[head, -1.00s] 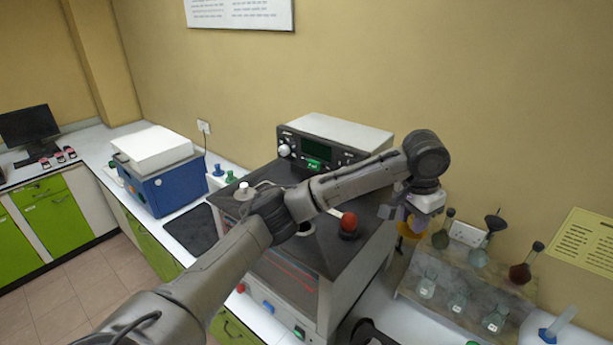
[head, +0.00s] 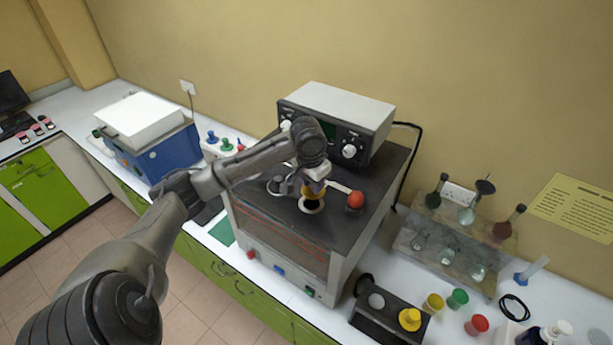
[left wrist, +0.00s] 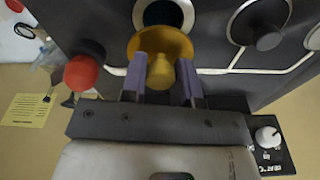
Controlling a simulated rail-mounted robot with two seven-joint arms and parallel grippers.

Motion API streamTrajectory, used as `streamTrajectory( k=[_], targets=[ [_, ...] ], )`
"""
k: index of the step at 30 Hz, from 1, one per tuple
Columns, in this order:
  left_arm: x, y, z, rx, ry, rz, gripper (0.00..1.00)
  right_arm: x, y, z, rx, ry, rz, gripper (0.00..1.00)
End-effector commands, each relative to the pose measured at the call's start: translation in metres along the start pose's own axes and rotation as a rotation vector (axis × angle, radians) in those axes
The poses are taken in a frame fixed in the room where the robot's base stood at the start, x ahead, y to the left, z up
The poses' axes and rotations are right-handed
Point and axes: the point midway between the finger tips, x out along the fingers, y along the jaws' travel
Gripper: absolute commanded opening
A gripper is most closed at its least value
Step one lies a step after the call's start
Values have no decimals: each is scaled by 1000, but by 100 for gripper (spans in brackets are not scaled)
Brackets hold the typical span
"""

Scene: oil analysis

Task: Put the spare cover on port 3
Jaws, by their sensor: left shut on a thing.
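My left gripper (head: 314,187) is shut on a yellow cover, seen best in the left wrist view (left wrist: 143,43). Its two purple fingers grip the cover's central knob, and the wide disc faces the machine top. The cover is just beside or above an open port with a white ring (head: 311,206) on the dark machine top (head: 262,203). In the left wrist view the ring (left wrist: 138,14) is partly hidden by the cover, and its dark hole shows. I cannot tell whether they touch, nor read a port number. My right gripper is not in view.
A red ball knob (head: 355,200) stands right of the port. A port with a dark plug (left wrist: 268,34) is on the other side in the left wrist view. A control box (head: 335,105) stands behind. A glassware rack (head: 420,262) and loose coloured cups (head: 457,299) are on the right.

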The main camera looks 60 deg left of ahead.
Motion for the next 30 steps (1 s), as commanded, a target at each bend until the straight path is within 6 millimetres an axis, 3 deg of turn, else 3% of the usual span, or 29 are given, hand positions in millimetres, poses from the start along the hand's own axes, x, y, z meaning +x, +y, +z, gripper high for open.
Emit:
streamTrajectory(
  k=[16, 30],
  targets=[
    [20, 0, 5, -1, -1, 1, 4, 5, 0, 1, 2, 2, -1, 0],
    [47, -1, 8, -1, 1, 0, 4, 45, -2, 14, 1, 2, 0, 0]
  ],
)
